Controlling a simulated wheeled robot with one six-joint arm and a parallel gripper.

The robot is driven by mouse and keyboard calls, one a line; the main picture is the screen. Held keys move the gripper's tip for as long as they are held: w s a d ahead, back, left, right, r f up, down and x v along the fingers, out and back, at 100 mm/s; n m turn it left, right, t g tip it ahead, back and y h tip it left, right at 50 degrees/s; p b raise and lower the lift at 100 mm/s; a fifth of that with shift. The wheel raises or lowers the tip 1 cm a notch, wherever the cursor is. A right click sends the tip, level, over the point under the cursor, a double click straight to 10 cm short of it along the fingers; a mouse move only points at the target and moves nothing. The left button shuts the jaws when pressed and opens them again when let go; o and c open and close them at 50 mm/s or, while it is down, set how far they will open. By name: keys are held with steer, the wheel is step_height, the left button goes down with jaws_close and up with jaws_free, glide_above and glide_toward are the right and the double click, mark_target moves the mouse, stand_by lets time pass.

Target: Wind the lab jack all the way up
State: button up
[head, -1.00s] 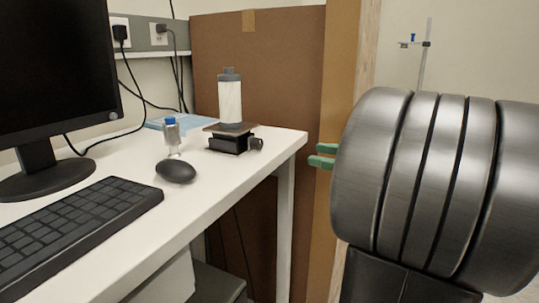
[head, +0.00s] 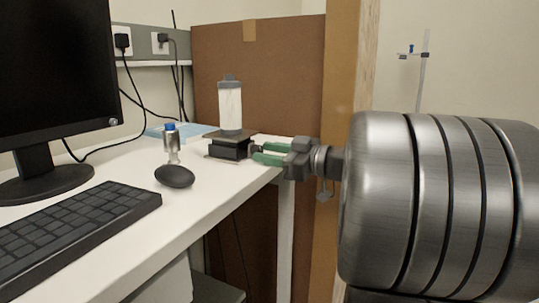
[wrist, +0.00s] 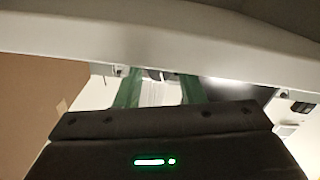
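The lab jack (head: 228,152) stands near the right end of the white desk in the head view, a low black body under a flat top plate (head: 226,137). A white bottle with a grey cap (head: 230,108) stands upright on that plate. The jack's dark knob is on its right side, largely hidden by my gripper (head: 256,153). My gripper comes in from the right, its green fingertips at the knob. In the wrist view, the two green fingers (wrist: 158,78) are apart, with a small dark piece between their tips. I see no firm contact.
A small blue-capped vial (head: 171,145) and a black mouse (head: 174,176) are left of the jack. A keyboard (head: 75,225) and monitor (head: 55,80) fill the left side. A blue sheet (head: 190,131) lies behind. The desk's right edge is below my gripper.

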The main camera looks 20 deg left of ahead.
steer(key=shift+a, duration=0.1)
steer(key=c, duration=0.7)
steer(key=shift+m, duration=2.4)
steer(key=o, duration=0.7)
steer(key=s+d+p, duration=0.1)
steer(key=d+p, duration=0.1)
steer(key=d, duration=1.1)
steer(key=shift+d+p, duration=0.4)
